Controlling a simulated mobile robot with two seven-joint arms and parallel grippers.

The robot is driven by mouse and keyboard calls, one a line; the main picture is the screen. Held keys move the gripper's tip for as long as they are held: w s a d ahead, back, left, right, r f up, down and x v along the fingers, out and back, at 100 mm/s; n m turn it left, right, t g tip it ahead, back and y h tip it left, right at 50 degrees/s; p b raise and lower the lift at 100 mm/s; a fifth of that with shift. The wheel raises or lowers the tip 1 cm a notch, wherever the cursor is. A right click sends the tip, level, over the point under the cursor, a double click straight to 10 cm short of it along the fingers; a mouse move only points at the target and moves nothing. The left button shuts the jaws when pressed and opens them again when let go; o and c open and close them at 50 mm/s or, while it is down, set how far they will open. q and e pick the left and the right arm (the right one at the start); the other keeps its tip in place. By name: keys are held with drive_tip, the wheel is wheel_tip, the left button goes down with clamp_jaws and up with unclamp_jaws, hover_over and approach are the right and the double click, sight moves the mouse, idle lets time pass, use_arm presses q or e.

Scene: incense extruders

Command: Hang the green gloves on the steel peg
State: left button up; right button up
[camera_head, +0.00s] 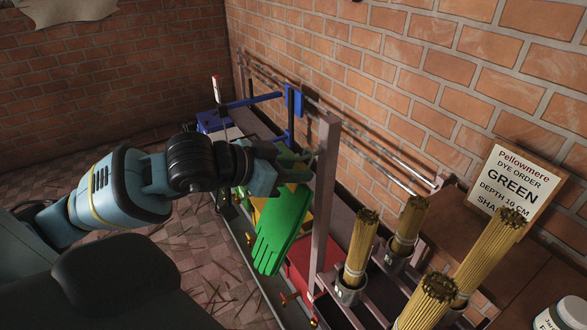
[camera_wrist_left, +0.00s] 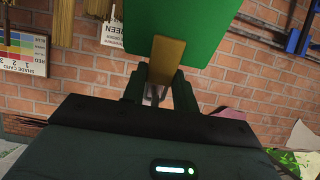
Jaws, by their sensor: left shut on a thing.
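The green gloves (camera_head: 281,230) hang fingers down below my left gripper (camera_head: 297,160) in the head view. In the left wrist view the green gloves (camera_wrist_left: 185,28) fill the upper middle, with a tan strip (camera_wrist_left: 166,60) at their edge between the fingers of my left gripper (camera_wrist_left: 160,88). The left gripper is shut on the gloves and holds them beside a greyish upright post (camera_head: 325,185). I cannot clearly pick out the steel peg. My right gripper is not in view.
Several bundles of tan sticks stand in metal cups, one bundle (camera_head: 361,245) close to the post. A sign reading GREEN (camera_head: 514,187) leans at the brick wall. A red box (camera_head: 304,262) sits below the gloves. A blue frame (camera_head: 292,101) stands behind. Open floor lies at left.

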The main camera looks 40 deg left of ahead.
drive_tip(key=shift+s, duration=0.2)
use_arm(q)
drive_tip(key=o, duration=1.1)
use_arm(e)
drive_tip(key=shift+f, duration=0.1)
use_arm(q)
drive_tip(key=shift+s+a+r, duration=0.15)
drive_tip(key=shift+s+a, duration=0.15)
drive_tip(key=shift+s, duration=0.2)
drive_tip(key=shift+b+v, duration=0.35)
drive_tip(key=shift+v, duration=0.45)
drive_tip(key=p+v, duration=0.1)
drive_tip(key=v, duration=0.4)
drive_tip(key=shift+r+p, duration=0.15)
drive_tip(key=shift+p, duration=0.2)
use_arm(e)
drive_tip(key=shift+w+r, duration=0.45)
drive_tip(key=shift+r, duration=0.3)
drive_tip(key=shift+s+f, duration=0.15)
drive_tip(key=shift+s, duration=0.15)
